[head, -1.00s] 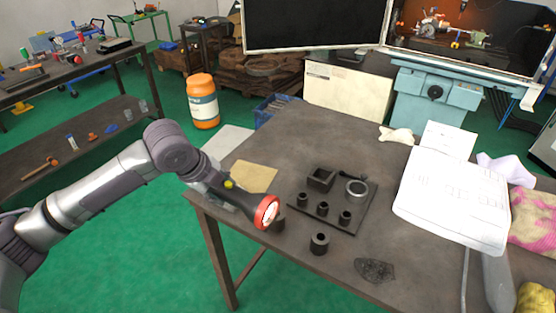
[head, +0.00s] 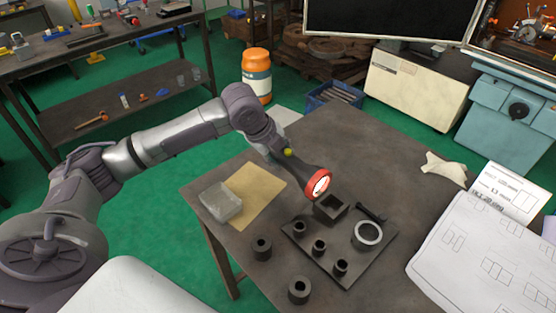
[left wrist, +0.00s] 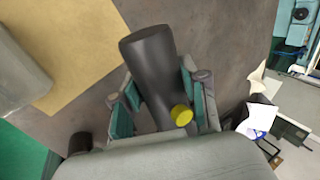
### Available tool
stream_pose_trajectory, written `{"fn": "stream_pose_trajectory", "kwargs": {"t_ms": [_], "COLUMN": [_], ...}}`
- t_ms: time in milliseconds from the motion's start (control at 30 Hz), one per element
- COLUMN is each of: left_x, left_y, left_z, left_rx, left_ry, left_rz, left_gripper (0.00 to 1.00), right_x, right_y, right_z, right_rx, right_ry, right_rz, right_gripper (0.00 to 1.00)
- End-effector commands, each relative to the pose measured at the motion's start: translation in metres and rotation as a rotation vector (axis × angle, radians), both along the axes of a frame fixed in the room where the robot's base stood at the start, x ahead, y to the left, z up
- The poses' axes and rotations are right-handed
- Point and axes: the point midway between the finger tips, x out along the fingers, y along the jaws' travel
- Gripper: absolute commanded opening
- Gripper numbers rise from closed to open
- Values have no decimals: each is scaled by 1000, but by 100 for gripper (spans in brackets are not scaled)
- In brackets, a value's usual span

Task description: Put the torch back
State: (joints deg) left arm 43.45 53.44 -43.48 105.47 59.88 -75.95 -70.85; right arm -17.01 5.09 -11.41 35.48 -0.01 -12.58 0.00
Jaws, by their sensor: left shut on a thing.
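The torch (head: 317,182) has a dark body, a red ring around its lit lens and a yellow button. My left gripper (head: 287,155) is shut on its body and holds it tilted, the lens end pointing down to the right, near the back left of the fixture plate in the head view. In the left wrist view the dark torch body (left wrist: 150,60) lies between the gripper's teal-padded fingers (left wrist: 160,88), with the yellow button at the lower right. Whether the torch touches anything below cannot be told. My right gripper is in neither view.
The dark fixture plate (head: 318,263) bears a square block (head: 330,209), a light ring (head: 367,235) and several small cylinders. Papers (head: 480,250) cover the right. The table's back middle (head: 350,135) is clear.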

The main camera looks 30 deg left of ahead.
Motion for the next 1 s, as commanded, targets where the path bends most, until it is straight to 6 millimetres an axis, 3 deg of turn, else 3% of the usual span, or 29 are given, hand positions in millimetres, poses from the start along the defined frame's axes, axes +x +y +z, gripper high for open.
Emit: {"fn": "stream_pose_trajectory", "kwargs": {"t_ms": [167,400,600,800,1000], "left_x": [26,49,52,52,52], "left_y": [34,62,65,65,65], "left_z": [-22,-45,-61,-86,-90], "left_rx": [-1,-2,-2,-1,1], "left_ry": [3,-1,2,-1,-3], "left_rz": [6,1,0,0,-1], "left_gripper": [0,0,0,0,0], "right_x": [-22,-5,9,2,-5], "right_y": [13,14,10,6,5], "right_z": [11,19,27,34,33], "right_rx": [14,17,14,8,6], "right_ry": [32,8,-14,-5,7], "right_rz": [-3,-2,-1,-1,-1], "right_gripper": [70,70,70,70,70]}}
